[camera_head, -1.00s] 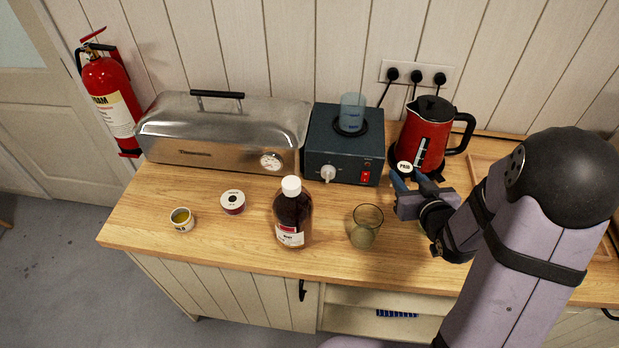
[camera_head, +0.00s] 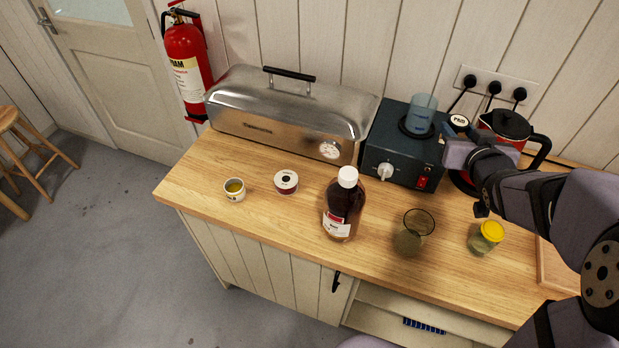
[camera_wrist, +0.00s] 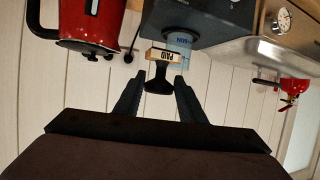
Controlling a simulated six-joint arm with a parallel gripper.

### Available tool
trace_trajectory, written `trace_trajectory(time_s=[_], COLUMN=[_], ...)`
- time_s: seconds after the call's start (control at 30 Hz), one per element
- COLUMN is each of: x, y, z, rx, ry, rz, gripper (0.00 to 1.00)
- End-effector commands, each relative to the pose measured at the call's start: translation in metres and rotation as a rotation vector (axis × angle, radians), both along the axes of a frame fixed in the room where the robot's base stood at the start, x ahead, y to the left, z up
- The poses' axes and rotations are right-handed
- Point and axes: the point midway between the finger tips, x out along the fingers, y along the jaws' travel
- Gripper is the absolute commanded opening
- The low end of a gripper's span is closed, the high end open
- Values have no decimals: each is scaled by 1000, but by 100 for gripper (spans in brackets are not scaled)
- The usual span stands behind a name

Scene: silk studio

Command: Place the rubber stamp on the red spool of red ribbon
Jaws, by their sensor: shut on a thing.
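The rubber stamp (camera_head: 458,121) has a light face marked PAID. It also shows in the wrist view with its dark handle between the fingertips (camera_wrist: 158,57). My gripper (camera_head: 458,138) is shut on it and holds it up, in front of the right edge of the dark blue box in the head view. The fingers also show in the wrist view (camera_wrist: 158,88). The red spool of ribbon (camera_head: 286,179), with a white top, lies flat on the counter, well to the left of my gripper. Nothing rests on it.
A brown bottle (camera_head: 344,205) stands between the spool and a glass (camera_head: 412,234). A small cup (camera_head: 235,190) is left of the spool. A steel box (camera_head: 290,115) and a dark blue box (camera_head: 402,155) line the back, beside a red kettle (camera_head: 507,128). A yellow-lidded jar (camera_head: 487,238) stands right.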

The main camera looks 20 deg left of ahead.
Motion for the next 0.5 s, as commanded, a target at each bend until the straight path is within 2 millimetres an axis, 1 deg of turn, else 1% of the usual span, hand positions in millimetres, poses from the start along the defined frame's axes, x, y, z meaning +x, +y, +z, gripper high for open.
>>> trace_trajectory(time_s=[0.03, 0.2, 0.5], x=[7, 20, 27], y=[19, 59, 111], z=[6, 15, 23], rx=[2, 2, 1], ry=[-4, 0, -1], rz=[10, 6, 0], gripper=[14, 14, 14])
